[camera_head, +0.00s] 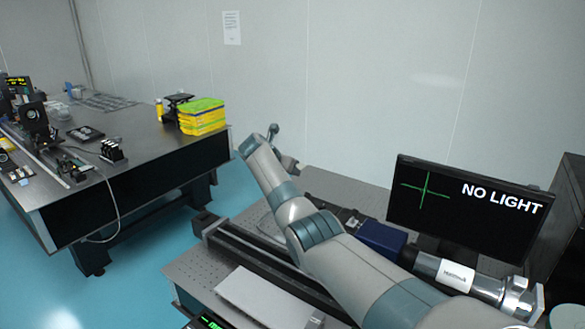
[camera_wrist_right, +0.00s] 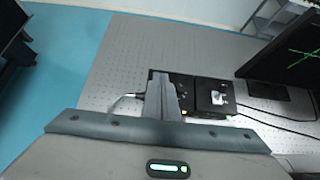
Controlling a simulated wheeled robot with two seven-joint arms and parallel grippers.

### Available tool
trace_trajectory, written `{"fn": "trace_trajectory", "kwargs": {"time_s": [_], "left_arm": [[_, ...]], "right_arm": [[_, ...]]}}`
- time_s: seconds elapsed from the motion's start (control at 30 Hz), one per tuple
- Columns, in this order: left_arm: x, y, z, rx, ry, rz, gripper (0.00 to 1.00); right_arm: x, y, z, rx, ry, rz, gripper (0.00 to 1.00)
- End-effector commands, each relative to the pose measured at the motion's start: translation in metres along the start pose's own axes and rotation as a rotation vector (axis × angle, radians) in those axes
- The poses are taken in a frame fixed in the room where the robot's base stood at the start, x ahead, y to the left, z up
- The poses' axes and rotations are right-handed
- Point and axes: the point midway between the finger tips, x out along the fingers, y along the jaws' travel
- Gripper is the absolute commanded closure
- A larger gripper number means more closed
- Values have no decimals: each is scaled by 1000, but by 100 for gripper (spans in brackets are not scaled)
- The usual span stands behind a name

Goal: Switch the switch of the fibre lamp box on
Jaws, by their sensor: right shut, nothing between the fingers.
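In the right wrist view a black box (camera_wrist_right: 204,84), apparently the fibre lamp box, stands on the perforated table top. A small pale fitting (camera_wrist_right: 218,98), which may be the switch, shows on its right part; its position is too small to read. My right gripper (camera_wrist_right: 162,80) is shut and empty, its fingers in front of the box's left part and hiding some of it. I cannot tell whether they touch it. In the head view my right arm reaches up and left over the table, and the box is hidden behind it. My left gripper is not in view.
A monitor (camera_head: 465,202) showing "NO LIGHT" and a green cross stands right of the arm. A silver cylinder (camera_head: 445,272) lies in front of it. A black rail (camera_head: 265,265) and pale plate (camera_head: 268,300) are on the near table. Another table (camera_head: 150,160) with instruments stands left.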

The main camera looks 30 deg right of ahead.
Motion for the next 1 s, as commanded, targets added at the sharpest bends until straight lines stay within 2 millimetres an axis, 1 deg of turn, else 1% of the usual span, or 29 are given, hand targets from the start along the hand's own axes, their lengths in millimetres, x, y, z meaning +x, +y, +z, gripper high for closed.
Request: {"fn": "trace_trajectory", "kwargs": {"time_s": [0.03,0.1,0.3,1.0], "left_arm": [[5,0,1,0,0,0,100],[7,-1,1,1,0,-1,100],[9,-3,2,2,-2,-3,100],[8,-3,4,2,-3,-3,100]], "right_arm": [[-4,0,3,2,-2,1,100],[-10,0,8,1,-2,0,100],[-18,0,14,0,0,-1,100],[-19,0,14,0,0,-1,100]]}}
